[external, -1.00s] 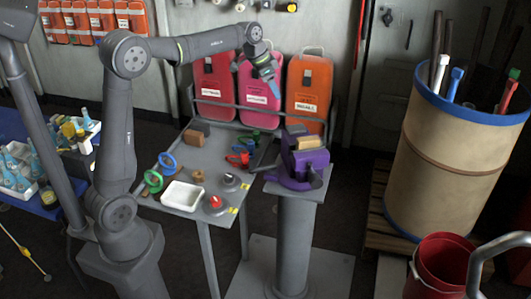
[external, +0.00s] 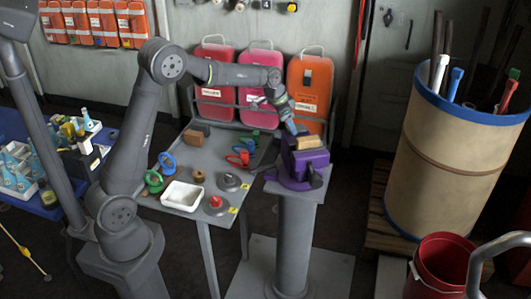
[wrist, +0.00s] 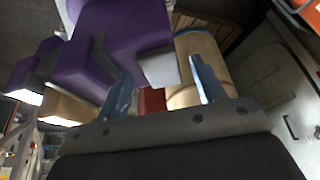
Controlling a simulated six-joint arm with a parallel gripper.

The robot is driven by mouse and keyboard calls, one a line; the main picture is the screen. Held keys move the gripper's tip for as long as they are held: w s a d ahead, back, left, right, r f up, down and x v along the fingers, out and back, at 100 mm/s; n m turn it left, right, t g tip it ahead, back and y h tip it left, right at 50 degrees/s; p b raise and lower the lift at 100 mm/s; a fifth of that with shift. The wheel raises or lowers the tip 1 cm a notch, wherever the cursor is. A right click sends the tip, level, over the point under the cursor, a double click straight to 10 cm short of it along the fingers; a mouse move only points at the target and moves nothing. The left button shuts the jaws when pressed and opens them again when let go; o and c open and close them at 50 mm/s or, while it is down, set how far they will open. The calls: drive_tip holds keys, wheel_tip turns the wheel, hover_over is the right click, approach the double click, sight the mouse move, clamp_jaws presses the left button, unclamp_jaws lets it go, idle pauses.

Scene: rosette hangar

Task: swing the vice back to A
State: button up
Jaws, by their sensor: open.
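The purple vice (external: 303,170) stands on a grey pedestal (external: 294,235) right of the small table. A tan wooden block (external: 304,143) sits at its top. My gripper (external: 291,127) is just above and behind the vice's upper left side, pointing down at it. In the wrist view the vice (wrist: 125,35) fills the upper left, and the open fingers of my gripper (wrist: 163,92) show with space between them. I cannot tell whether a finger touches the vice. The mark A is not legible in these views.
The grey table (external: 228,150) holds a white tray (external: 183,196), coloured clamps and a red button (external: 215,202). Pink and orange cases (external: 309,85) stand behind. A large barrel (external: 450,150) and a red bucket (external: 439,262) are at the right.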

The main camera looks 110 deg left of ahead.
sight(303, 127)
drive_tip(key=shift+w+a+f, duration=0.1)
drive_tip(key=shift+w+f, duration=0.05)
drive_tip(key=shift+f, duration=0.2)
clamp_jaws()
drive_tip(key=shift+w+a+m, duration=0.15)
drive_tip(key=shift+a+m, duration=0.05)
drive_tip(key=shift+m, duration=0.1)
drive_tip(key=shift+w+a+m+h, duration=0.5)
drive_tip(key=shift+w+m, duration=0.1)
drive_tip(key=shift+m, duration=0.5)
drive_tip(key=shift+w+a+m+t+h, duration=0.15)
drive_tip(key=shift+w+a+m+h, duration=0.1)
drive_tip(key=shift+w+m, duration=0.3)
drive_tip(key=shift+w+a+m+t+h, duration=0.15)
drive_tip(key=shift+w+m+h, duration=0.15)
drive_tip(key=shift+m, duration=0.45)
drive_tip(key=shift+w+m, duration=0.15)
drive_tip(key=shift+m, duration=0.15)
